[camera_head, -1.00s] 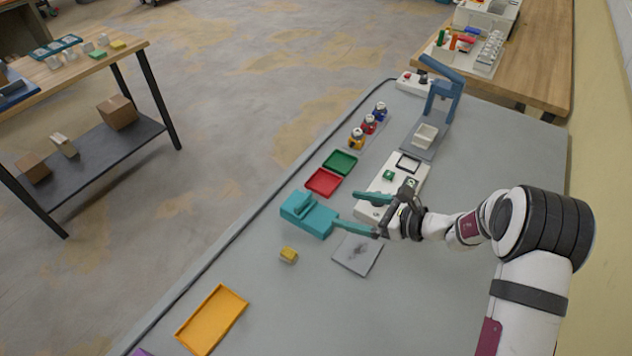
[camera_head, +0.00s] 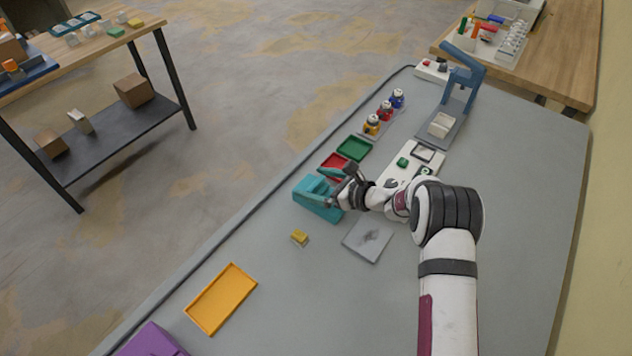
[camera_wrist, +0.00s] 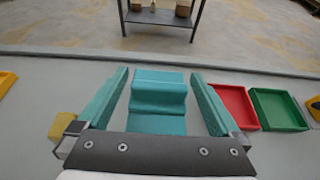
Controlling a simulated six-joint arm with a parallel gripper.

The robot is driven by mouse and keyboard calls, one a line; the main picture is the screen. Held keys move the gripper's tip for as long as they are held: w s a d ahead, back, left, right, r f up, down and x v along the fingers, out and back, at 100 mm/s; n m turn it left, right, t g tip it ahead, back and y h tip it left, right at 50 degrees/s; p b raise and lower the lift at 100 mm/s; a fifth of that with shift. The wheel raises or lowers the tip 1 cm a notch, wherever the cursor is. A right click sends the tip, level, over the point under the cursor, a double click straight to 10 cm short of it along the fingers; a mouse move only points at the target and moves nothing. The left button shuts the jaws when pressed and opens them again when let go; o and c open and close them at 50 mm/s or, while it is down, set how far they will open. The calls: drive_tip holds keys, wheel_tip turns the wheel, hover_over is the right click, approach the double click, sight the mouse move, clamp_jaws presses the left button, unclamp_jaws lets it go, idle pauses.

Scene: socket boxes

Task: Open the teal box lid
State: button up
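The teal box (camera_head: 313,196) stands near the far left edge of the grey table, its lid down. In the wrist view the teal box (camera_wrist: 158,103) shows a stepped top and lies between the two fingers. My gripper (camera_head: 335,186) is at the right side of the box in the head view. In the wrist view my gripper (camera_wrist: 158,95) is open, with one teal finger on each side of the box and a gap at both sides. Whether a finger touches the box cannot be told.
A red tray (camera_head: 333,163) and a green tray (camera_head: 354,148) lie just beyond the box. A yellow block (camera_head: 299,237) and an orange tray (camera_head: 221,298) lie on the near side. A grey plate (camera_head: 368,239) lies to the right. The table between the yellow block and the plate is clear.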

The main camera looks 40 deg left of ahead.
clamp_jaws()
drive_tip(key=d, duration=0.6)
drive_tip(key=shift+d, duration=0.35)
drive_tip(key=shift+o, duration=0.2)
unclamp_jaws()
drive_tip(key=v, duration=1.5)
drive_tip(key=shift+d, duration=0.4)
drive_tip(key=shift+r, duration=0.15)
